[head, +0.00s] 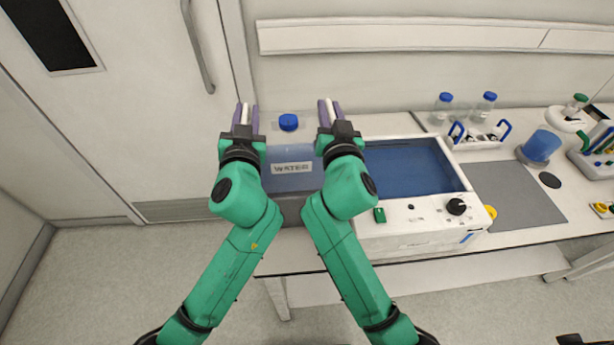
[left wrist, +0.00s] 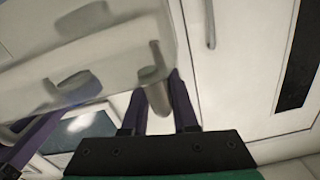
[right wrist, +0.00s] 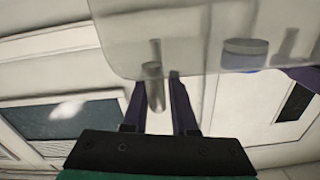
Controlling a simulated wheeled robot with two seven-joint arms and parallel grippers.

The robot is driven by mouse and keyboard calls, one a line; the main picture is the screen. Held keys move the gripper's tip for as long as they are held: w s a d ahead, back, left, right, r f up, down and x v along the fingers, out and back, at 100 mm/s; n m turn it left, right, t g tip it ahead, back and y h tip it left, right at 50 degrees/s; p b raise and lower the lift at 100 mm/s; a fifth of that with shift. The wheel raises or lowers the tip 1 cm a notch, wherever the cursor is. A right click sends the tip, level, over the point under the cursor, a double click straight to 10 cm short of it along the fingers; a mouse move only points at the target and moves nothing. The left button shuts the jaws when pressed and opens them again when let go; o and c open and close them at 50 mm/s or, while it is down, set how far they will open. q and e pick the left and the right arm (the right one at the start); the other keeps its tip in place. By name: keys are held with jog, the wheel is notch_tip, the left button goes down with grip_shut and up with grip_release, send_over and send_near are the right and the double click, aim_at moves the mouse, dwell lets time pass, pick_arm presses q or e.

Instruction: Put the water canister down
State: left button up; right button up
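The water canister (head: 292,153) is a translucent, bluish box with a blue cap (head: 288,122) and a WATER label. It is upright between my two grippers, at the left end of the bench. My left gripper (head: 245,113) has its purple fingers closed around a pale side handle; this handle (left wrist: 158,98) shows between the fingers in the left wrist view. My right gripper (head: 328,112) holds the opposite handle (right wrist: 155,92) the same way. The canister's underside is hidden by my arms, so I cannot tell whether it touches the bench.
A white water bath (head: 415,235) with a blue basin stands close to the right of the canister. Further right are a bottle rack (head: 478,138), a grey mat (head: 515,192) and a blue beaker (head: 541,146). A door (head: 130,120) is at the left.

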pick_arm(q)
jog(key=shift+o, duration=1.1)
pick_arm(e)
jog(key=shift+o, duration=1.1)
jog(key=shift+r, duration=0.1)
pick_arm(q)
jog(key=shift+s+r, duration=0.1)
jog(key=shift+r, duration=0.05)
pick_arm(e)
jog(key=shift+s, duration=0.1)
jog(key=shift+s+d, duration=0.1)
jog(key=shift+s, duration=0.05)
pick_arm(q)
jog(key=s, duration=1.2)
pick_arm(e)
jog(key=s, duration=1.1)
jog(key=shift+s+d, duration=0.2)
jog(key=shift+s, duration=0.2)
